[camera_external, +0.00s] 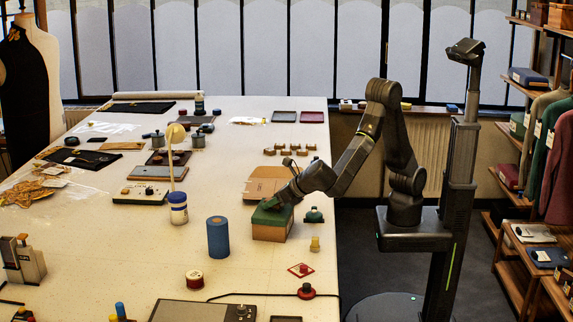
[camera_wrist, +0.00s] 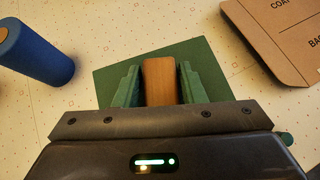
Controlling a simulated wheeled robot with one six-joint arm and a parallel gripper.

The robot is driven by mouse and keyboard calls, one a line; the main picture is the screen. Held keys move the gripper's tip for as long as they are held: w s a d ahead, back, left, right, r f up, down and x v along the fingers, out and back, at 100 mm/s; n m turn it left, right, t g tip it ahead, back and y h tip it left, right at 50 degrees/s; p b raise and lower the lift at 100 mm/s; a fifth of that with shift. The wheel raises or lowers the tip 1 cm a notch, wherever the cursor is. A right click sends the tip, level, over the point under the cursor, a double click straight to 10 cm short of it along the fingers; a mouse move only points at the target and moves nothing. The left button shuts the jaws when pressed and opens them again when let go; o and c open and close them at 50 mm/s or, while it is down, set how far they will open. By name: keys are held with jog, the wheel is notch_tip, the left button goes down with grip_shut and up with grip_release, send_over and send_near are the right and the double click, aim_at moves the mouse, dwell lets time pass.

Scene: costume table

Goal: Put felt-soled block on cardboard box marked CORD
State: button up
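A brown wooden block (camera_wrist: 160,80), which looks like the felt-soled block, stands between the green stepped fingers of my gripper (camera_wrist: 160,88). The fingers lie close against both its sides; its underside is hidden. Below it is the flat green top (camera_wrist: 115,80) of a box. In the external view this box (camera_external: 270,232) has a green top and brown sides, and my gripper (camera_external: 284,201) is low over it. I cannot tell whether the block touches the green top. I cannot read a CORD marking on the box.
A flat cardboard piece (camera_external: 262,184) with printed words lies behind the box; it also shows in the wrist view (camera_wrist: 285,35). A blue cylinder (camera_external: 218,238) stands to the left. A small green knobbed object (camera_external: 314,215) and a yellow piece (camera_external: 315,244) stand to the right.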

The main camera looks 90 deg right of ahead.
jog(key=o, duration=0.3)
jog(key=shift+r, duration=0.2)
jog(key=v, duration=1.2)
jog(key=shift+d, duration=0.1)
